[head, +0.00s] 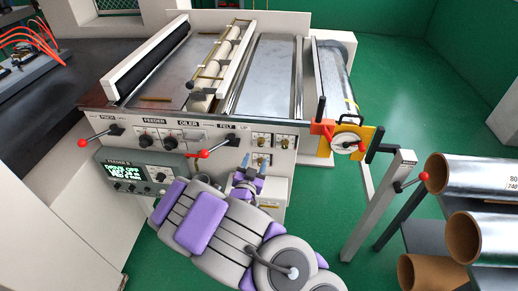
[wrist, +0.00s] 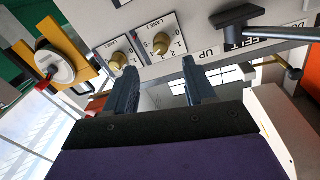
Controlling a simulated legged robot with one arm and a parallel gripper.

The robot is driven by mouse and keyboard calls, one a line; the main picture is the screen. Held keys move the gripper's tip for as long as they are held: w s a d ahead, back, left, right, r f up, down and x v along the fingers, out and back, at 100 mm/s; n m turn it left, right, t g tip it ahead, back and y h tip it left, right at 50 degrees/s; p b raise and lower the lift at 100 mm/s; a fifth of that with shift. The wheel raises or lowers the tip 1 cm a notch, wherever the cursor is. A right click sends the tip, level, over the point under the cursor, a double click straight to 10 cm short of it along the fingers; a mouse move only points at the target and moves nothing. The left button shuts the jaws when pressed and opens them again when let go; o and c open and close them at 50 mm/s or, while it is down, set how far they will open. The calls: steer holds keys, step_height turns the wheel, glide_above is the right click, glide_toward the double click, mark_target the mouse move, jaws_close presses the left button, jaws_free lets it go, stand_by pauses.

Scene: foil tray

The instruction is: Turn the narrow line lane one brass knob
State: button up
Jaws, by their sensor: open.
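Two brass knobs sit on white dial plates on the machine's front panel. In the wrist view, the lane one knob (wrist: 160,43) is on the plate marked LANE 1, above the gap between my fingertips. The other brass knob (wrist: 118,60) is to its left, near my left fingertip. In the head view the lane one plate (head: 262,139) is just right of the FELT label, and its knob is small there. My gripper (wrist: 158,70) is open and empty, with its fingers pointing at the panel. In the head view my gripper (head: 252,162) is just below the plates. I see no contact with either knob.
A red-tipped lever (head: 204,154) juts out left of my gripper; its dark handle (wrist: 240,15) shows at the upper right of the wrist view. A yellow bracket with a handwheel (head: 347,144) stands right of the plates. Cardboard-cored rolls (head: 470,174) sit further right.

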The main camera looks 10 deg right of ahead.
mark_target(260, 146)
steer(key=b+x, duration=0.1)
steer(key=x, duration=0.5)
steer(key=shift+w+a+f, duration=0.1)
steer(key=shift+w+a, duration=0.05)
steer(key=shift+w, duration=0.05)
steer(key=shift+x, duration=0.9)
jaws_close()
steer(key=shift+n, duration=0.3)
